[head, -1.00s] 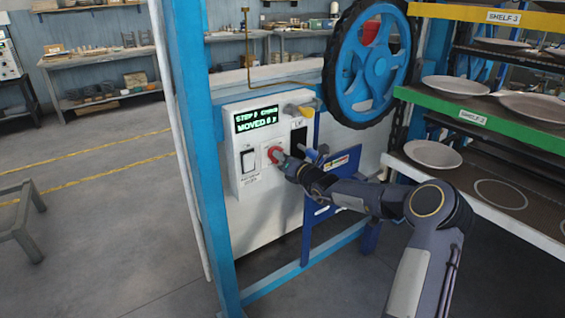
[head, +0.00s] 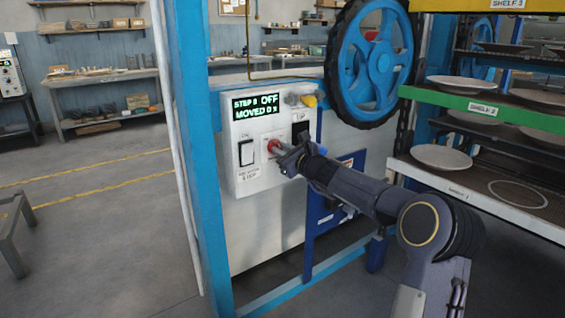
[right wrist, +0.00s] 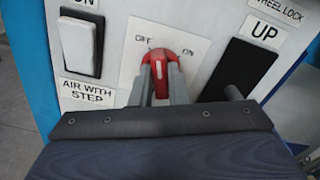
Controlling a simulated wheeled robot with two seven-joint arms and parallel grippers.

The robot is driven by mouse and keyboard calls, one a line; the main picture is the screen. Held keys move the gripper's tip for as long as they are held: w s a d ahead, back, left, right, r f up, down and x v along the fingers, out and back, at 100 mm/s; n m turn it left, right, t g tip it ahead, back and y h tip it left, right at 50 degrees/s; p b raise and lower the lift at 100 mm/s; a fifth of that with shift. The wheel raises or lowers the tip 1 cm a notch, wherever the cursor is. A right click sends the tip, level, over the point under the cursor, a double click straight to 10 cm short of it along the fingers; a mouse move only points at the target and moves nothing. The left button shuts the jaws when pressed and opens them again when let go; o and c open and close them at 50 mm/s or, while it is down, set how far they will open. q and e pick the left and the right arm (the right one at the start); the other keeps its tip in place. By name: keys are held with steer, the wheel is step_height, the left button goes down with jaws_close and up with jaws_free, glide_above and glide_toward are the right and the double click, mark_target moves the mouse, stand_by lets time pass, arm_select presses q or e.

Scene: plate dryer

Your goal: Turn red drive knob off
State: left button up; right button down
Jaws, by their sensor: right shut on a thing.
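The red drive knob (right wrist: 160,58) sits on a white plate between an OFF mark at its left and an ON mark at its right. Its white line stands close to upright in the right wrist view. My right gripper (right wrist: 163,88) is shut on the knob, with one finger on each side. In the head view the knob (head: 272,146) is partly hidden by my right gripper (head: 284,155). My left gripper is not in view.
Left of the knob is a white rocker switch (right wrist: 82,47); right of it is a black UP switch (right wrist: 240,68). A yellow lever (head: 309,101) and a large blue wheel (head: 372,62) are above right. Shelves with plates (head: 441,157) stand at the right.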

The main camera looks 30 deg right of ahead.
steer(key=n+b, duration=0.3)
steer(key=n, duration=0.1)
steer(key=shift+f+n+b, duration=0.2)
steer(key=shift+n+b, duration=0.1)
steer(key=shift+b, duration=0.1)
stand_by(0.4)
steer(key=c, duration=1.4)
jaws_free()
steer(key=shift+r, duration=0.1)
steer(key=s+b, duration=0.2)
steer(key=s, duration=0.5)
steer(key=shift+s+d, duration=0.25)
steer(key=shift+s, duration=0.15)
